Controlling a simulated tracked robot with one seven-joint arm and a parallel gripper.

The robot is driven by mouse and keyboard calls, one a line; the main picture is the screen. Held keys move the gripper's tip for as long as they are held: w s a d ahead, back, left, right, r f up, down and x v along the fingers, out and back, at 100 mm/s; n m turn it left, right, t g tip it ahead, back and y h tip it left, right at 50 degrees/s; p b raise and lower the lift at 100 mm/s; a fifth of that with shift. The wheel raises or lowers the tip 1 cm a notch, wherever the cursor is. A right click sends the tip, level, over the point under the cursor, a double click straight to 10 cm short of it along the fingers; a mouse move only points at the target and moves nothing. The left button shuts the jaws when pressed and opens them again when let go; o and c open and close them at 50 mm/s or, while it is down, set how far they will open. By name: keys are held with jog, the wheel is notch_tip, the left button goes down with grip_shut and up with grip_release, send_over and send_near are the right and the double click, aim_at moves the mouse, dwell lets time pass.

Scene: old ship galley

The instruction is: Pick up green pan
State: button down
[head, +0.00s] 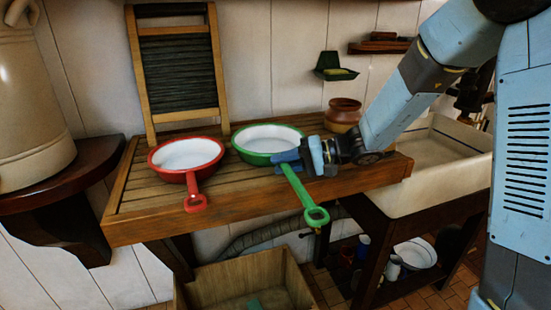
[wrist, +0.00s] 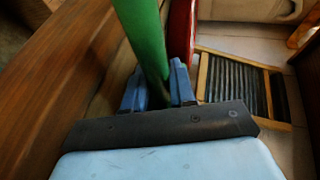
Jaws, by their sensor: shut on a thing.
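The green pan (head: 268,156) has a white inside and a green handle. In the head view it sits on the slatted wooden counter, its handle pointing toward the front edge and past it. My gripper (head: 287,162) is at the handle close to the pan's rim. In the wrist view the green handle (wrist: 147,40) runs down between the two blue fingers of my gripper (wrist: 160,88), which are shut on it. Whether the pan touches the counter or is slightly raised I cannot tell.
A red pan (head: 187,158) stands just left of the green one. A washboard (head: 179,65) leans on the wall behind. A brown pot (head: 343,113) stands behind my gripper. A sink (head: 432,165) is at the right, and a wooden crate (head: 215,285) is below the counter (head: 130,215).

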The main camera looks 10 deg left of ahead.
notch_tip(320, 180, up, 3)
jog(key=shift+r, duration=0.1)
jog(key=w+d+r, duration=0.6)
jog(key=d+r, duration=0.4)
jog(key=d, duration=0.2)
jog(key=shift+w+d, duration=0.2)
jog(key=shift+d, duration=0.05)
jog(key=shift+f, duration=0.1)
dwell(0.4)
